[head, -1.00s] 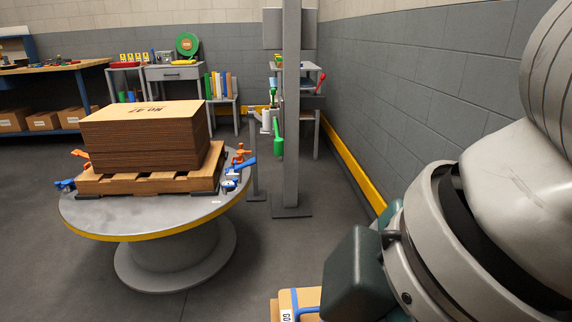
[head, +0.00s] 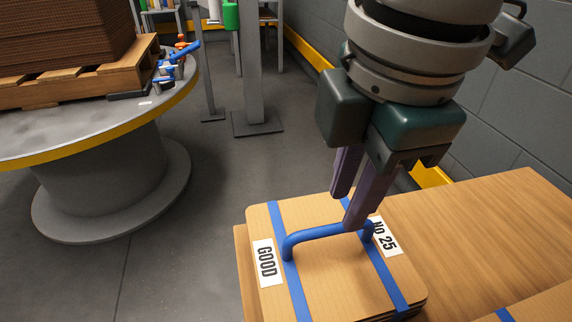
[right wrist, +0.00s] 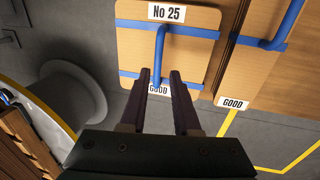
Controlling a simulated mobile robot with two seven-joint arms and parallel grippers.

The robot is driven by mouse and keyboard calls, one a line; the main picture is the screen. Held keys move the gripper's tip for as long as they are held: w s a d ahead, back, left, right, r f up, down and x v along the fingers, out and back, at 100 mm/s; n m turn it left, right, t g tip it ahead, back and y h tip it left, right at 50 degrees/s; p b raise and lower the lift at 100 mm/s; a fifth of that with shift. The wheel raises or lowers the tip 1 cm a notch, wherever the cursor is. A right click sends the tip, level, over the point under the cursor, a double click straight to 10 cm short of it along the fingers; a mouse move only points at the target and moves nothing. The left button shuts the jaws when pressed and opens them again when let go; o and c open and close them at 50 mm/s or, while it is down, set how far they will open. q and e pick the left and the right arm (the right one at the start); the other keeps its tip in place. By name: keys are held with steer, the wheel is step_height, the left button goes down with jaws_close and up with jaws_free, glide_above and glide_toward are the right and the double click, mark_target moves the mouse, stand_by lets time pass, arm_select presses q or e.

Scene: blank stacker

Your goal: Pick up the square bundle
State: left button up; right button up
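A flat, tan, squarish bundle (head: 325,275) with rounded corners lies at the bottom centre of the head view. It has two blue straps, a blue handle (head: 322,233) and labels reading GOOD and No 25. My right gripper (head: 346,212) points down over the handle, its two purple fingers apart and empty. In the right wrist view the fingers of the right gripper (right wrist: 160,72) stand open, with the handle (right wrist: 159,48) showing between and beyond their tips. I cannot tell whether they touch it. My left gripper is out of view.
A wooden surface (head: 480,220) lies to the right. Another strapped bundle (right wrist: 228,85) with a blue handle is beside the first in the right wrist view. A round grey table (head: 110,130) with a pallet (head: 75,80) stands at the left. Grey floor (head: 210,215) is clear between.

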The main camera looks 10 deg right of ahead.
mark_target(330, 228)
step_height(330, 228, down, 3)
steer(key=shift+w+r+b, duration=0.1)
steer(key=shift+b, duration=0.55)
steer(key=f+b, duration=0.1)
steer(key=w+f+b, duration=0.1)
steer(key=f+b, duration=0.2)
steer(key=f, duration=0.1)
steer(key=shift+w+a, duration=0.25)
steer(key=shift+a, duration=0.05)
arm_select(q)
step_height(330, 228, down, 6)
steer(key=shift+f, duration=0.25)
arm_select(e)
steer(key=shift+r, duration=0.1)
jaws_close()
